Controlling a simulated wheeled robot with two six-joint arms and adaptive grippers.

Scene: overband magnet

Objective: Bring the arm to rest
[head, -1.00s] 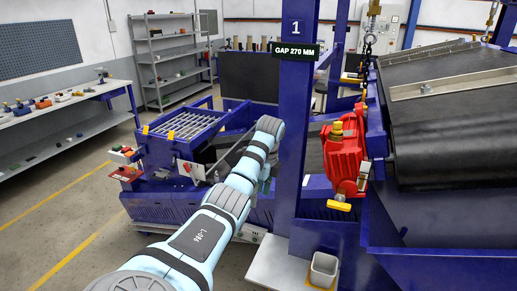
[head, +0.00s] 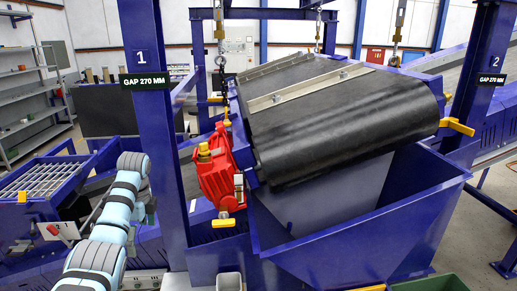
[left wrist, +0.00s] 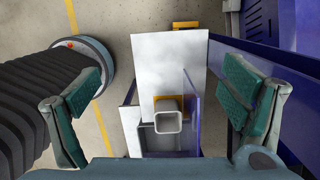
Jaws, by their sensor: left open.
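My left arm comes in from the lower left in the head view and reaches up beside the blue post marked 1 (head: 165,130). My left gripper (head: 149,208) shows only as a small dark piece at the arm's right side, mostly hidden by the arm. In the left wrist view, its two green-padded fingers (left wrist: 163,103) stand wide apart with nothing between them. Below them lie a pale plate (left wrist: 165,65) and a small grey square cup (left wrist: 168,127). My right gripper does not show.
A red motor unit (head: 214,172) hangs right of the post, beside the black-belted magnet (head: 345,125) on chains. A blue chute (head: 330,238) lies below it. A grated blue box (head: 40,186) stands left of my arm. A second post (head: 488,80) stands at the right.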

